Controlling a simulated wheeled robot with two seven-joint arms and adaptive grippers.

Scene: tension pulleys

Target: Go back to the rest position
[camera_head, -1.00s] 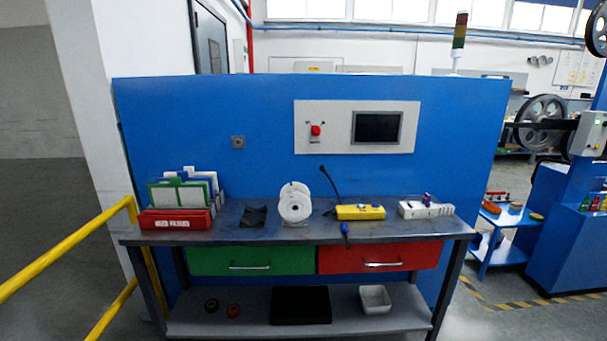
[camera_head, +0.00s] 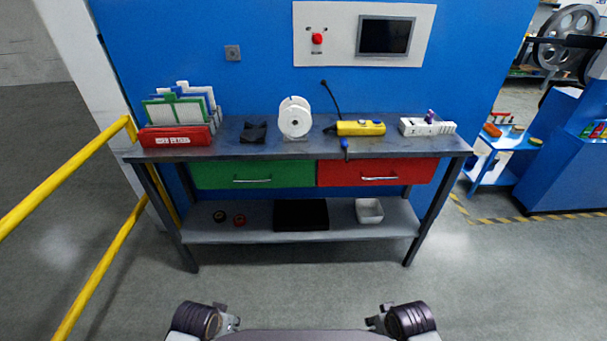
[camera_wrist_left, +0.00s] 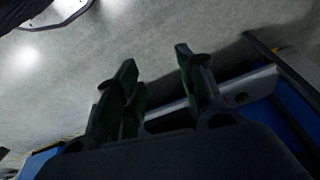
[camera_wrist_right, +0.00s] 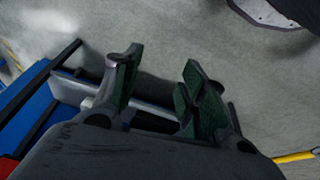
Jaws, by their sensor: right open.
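My left gripper (camera_wrist_left: 156,72) is open and empty in the left wrist view, its two fingers apart over bare grey floor. My right gripper (camera_wrist_right: 160,72) is open and empty in the right wrist view, also with floor beyond its fingers. In the head view only small parts of my two arms show at the bottom edge, the left one left of centre and the right one right of centre. Both are in front of the workbench (camera_head: 225,151), apart from it, and hold nothing.
A yellow railing (camera_head: 66,178) stands at the left. A blue side table (camera_head: 500,150) is at the right. The floor between is clear.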

